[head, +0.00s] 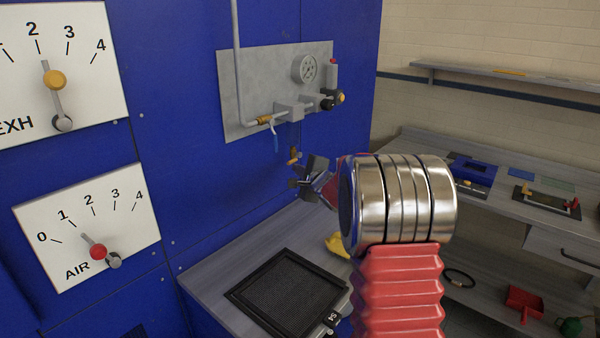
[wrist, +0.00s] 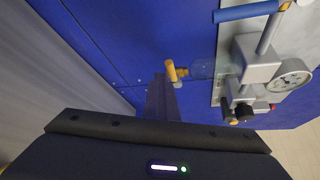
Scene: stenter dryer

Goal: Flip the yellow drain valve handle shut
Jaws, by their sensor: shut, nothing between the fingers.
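The small yellow drain valve handle (head: 293,160) is below the grey wall panel in the head view, on a thin pipe under the regulator. In the wrist view the yellow handle (wrist: 171,70) is upright in the picture, beside a small brass fitting (wrist: 183,73). My gripper (wrist: 160,78) is shut and empty. Its fingertips are just below the handle in the wrist picture; I cannot tell whether they touch it. In the head view my gripper (head: 305,172) is close to the handle, partly hidden behind my wrist.
Below is a bench with a black mesh filter (head: 287,290) and a yellow item (head: 337,245). EXH and AIR dials are at left.

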